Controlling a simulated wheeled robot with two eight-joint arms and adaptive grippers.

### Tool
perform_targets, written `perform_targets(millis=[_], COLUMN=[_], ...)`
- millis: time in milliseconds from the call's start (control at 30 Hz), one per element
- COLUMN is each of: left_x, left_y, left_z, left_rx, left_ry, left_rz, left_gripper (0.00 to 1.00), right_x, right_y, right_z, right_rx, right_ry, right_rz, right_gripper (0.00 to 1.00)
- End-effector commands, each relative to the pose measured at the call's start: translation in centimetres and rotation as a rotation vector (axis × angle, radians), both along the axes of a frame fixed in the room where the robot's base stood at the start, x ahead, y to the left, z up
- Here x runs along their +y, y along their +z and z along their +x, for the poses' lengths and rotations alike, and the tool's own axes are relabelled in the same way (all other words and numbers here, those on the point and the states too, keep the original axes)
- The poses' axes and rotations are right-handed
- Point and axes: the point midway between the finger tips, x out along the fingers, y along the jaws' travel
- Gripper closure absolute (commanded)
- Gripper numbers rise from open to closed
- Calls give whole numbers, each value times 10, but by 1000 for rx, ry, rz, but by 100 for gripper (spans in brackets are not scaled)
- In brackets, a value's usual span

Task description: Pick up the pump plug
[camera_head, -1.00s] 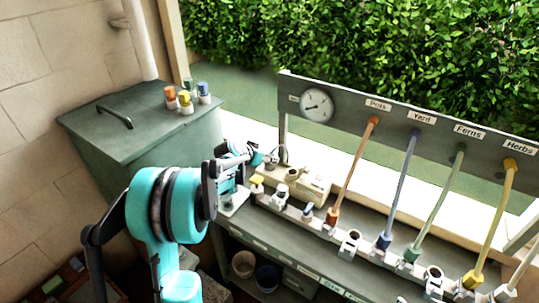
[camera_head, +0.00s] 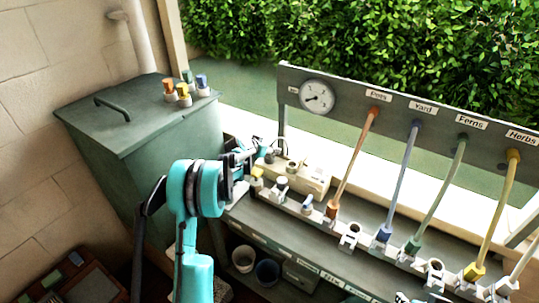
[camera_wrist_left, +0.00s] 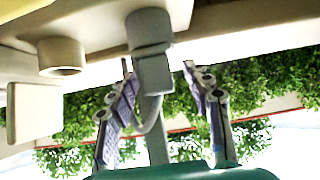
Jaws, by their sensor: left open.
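The pump plug, a grey stepped cylinder (camera_wrist_left: 150,50) with a grey cable, shows in the left wrist view between the two fingers of my left gripper (camera_wrist_left: 158,70). The fingers stand apart on either side, with a visible gap to the plug. In the head view my left gripper (camera_head: 257,153) is at the left end of the bench, beside the cream unit. The plug is small there and hard to separate from the gripper. A sliver of what looks like my right gripper (camera_head: 408,298) shows at the bottom edge; its fingers cannot be made out.
A cream pump unit (camera_head: 308,178) is close to my left gripper. Coloured hoses rise from the bench to a labelled board (camera_head: 395,112) with a gauge (camera_head: 317,96). A green cabinet (camera_head: 165,150) with several coloured caps on top stands left. Pots (camera_head: 268,272) sit below the bench.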

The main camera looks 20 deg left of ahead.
Motion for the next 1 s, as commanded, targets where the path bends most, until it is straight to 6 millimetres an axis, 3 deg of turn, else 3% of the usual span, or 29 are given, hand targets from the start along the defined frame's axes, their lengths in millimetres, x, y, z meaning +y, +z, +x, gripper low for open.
perform_targets(millis=[133, 300, 333, 733, 1000], left_x=[0, 0, 0, 0, 0], left_y=[1, 1, 1, 5, 37], left_z=[0, -1, -1, -1, -1], left_rx=[0, 0, 0, 0, 0], left_ry=[0, 0, 0, 0, 0], left_rz=[0, 0, 0, 0, 0], left_gripper=[53, 98, 100, 100, 100], right_x=[0, 0, 0, 0, 0], right_y=[1, 1, 1, 3, 15], right_z=[0, 0, 0, 0, 0], right_rx=[0, 0, 0, 0, 0], right_ry=[0, 0, 0, 0, 0], right_rz=[0, 0, 0, 0, 0], right_gripper=[60, 60, 60, 60, 60])
